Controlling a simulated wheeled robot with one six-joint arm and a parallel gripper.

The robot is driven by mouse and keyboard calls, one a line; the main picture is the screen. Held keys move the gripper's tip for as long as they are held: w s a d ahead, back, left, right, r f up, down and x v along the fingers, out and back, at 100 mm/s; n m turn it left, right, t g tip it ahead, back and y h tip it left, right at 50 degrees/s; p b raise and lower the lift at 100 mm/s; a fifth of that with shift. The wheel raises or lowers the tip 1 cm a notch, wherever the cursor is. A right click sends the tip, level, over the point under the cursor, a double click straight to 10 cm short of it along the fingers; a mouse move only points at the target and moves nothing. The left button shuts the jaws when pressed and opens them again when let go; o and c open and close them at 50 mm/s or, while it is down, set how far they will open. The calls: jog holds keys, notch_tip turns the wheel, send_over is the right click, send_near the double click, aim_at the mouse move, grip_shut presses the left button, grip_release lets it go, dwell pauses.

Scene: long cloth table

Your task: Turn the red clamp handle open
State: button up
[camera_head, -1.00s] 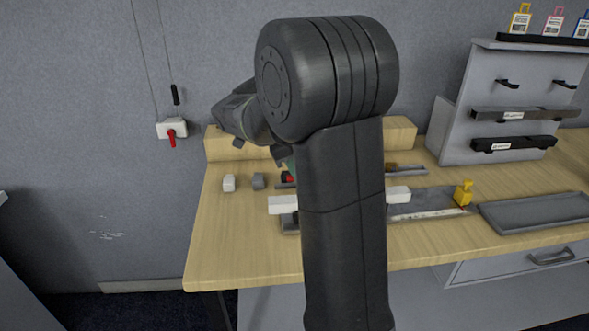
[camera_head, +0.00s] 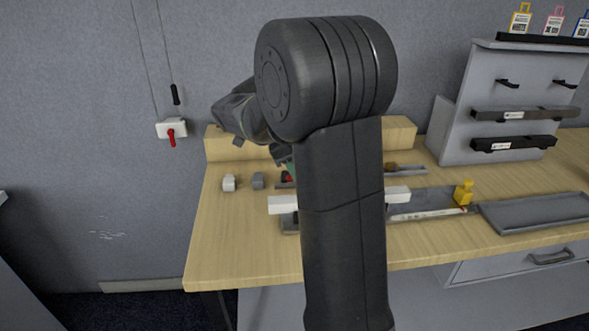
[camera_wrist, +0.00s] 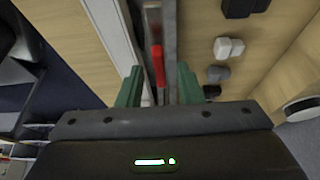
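The red clamp handle (camera_wrist: 158,65) shows in the wrist view as a narrow red bar along a grey metal rail. It lies between the two green fingers of my gripper (camera_wrist: 160,74), with a gap on either side. The gripper is open. In the head view a small red part (camera_head: 288,178) shows beside my arm on the table, and my arm hides most of the clamp. My gripper's fingertips are mostly hidden there too.
A white block (camera_head: 229,183) and a grey block (camera_head: 258,181) stand left of the clamp. A yellow piece (camera_head: 463,193) and a grey tray (camera_head: 540,212) are at the right. A wall box with a red lever (camera_head: 171,138) hangs behind at left.

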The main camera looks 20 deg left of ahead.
jog(key=p+v, duration=0.1)
jog(key=v, duration=1.2)
jog(key=shift+a+r, duration=0.2)
jog(key=shift+r, duration=0.05)
jog(key=shift+s, duration=0.15)
jog(key=b+x, duration=0.1)
jog(key=x, duration=1.2)
jog(key=shift+d+f, duration=0.2)
jog(key=shift+f, duration=0.15)
